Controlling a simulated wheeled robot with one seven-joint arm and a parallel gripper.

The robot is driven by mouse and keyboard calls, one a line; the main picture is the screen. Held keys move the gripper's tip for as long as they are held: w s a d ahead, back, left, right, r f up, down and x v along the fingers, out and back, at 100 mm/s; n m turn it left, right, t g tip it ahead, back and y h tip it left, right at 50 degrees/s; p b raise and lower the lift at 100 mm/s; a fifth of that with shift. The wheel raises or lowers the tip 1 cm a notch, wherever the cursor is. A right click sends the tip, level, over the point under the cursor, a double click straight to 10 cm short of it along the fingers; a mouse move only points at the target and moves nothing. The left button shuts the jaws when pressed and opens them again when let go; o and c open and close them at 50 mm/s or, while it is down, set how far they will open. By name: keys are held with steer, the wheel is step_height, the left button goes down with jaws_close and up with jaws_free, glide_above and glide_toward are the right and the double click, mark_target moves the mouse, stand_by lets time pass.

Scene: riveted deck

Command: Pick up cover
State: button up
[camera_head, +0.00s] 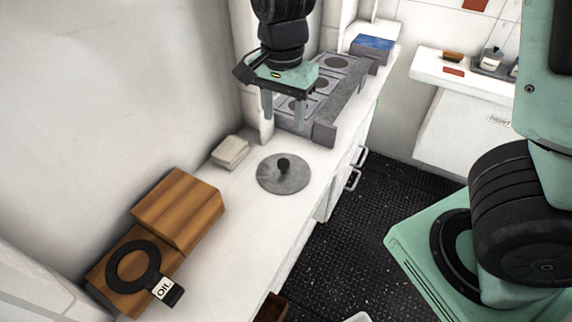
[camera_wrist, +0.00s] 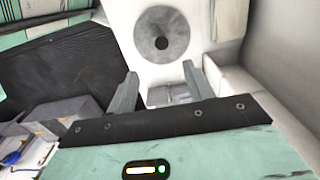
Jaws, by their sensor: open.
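The cover (camera_head: 284,175) is a round grey lid with a dark knob in its middle. It lies flat on the white counter (camera_head: 240,215). It also shows near the top of the wrist view (camera_wrist: 162,34), beyond my fingertips. My gripper (camera_head: 284,120) is open and empty, above the counter near the stove, behind the cover in the head view. Its two fingers (camera_wrist: 158,76) are apart and do not touch the cover.
A grey stove (camera_head: 325,134) stands behind the cover, with a blue-topped box (camera_head: 372,46) past it. A small pale stack (camera_head: 230,152) lies left of the cover.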

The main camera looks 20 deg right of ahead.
glide_above(283, 162)
steer(key=f, duration=0.7)
steer(key=shift+s+f, duration=0.2)
steer(key=shift+f, duration=0.1)
steer(key=shift+w+f+p, duration=0.2)
steer(key=shift+f+p, duration=0.7)
steer(key=shift+f, duration=1.95)
steer(key=c, duration=1.1)
